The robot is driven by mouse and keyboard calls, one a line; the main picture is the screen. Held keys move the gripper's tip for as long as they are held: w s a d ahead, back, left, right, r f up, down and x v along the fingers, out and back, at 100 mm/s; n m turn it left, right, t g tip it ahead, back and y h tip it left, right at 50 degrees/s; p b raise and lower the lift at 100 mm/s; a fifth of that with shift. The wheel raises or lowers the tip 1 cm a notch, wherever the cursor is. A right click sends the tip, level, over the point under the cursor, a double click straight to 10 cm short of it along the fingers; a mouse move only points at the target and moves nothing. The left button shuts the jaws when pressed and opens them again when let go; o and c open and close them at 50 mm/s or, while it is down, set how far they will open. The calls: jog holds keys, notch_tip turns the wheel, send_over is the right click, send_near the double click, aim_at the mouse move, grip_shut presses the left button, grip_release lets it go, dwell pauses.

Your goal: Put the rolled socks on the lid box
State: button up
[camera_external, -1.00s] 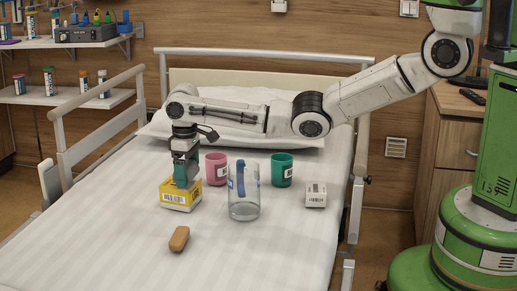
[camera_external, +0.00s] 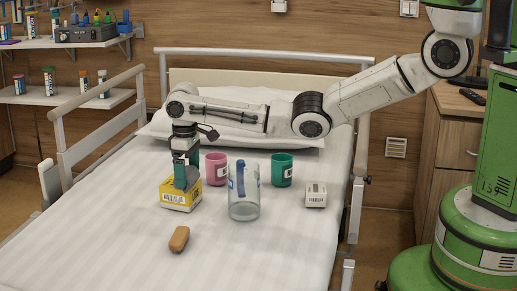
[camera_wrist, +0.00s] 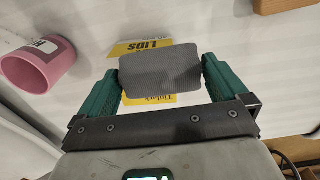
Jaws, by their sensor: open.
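The rolled socks are a dark grey, rounded bundle (camera_wrist: 160,70) in the wrist view. They lie on top of the lid box, a yellow and white carton marked LIDS (camera_wrist: 142,47). In the external view the lid box (camera_external: 181,202) stands on the bed left of the middle, with the grey socks (camera_external: 180,183) on it. My gripper (camera_wrist: 160,67) is open, with one green finger on each side of the socks and small gaps showing. In the external view my gripper (camera_external: 186,176) is low over the box and partly hides the socks.
A pink mug (camera_external: 216,169), a clear jar (camera_external: 244,200) with a blue mark and a green mug (camera_external: 282,170) stand right of the box. A small white box (camera_external: 316,195) is farther right. A tan-brown object (camera_external: 179,239) lies in front. The front of the bed is mostly clear.

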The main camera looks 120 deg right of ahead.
aim_at(187, 169)
notch_tip(187, 169, up, 10)
jog(key=p, duration=0.2)
jog(key=shift+r+p, duration=0.1)
jog(key=shift+p, duration=0.3)
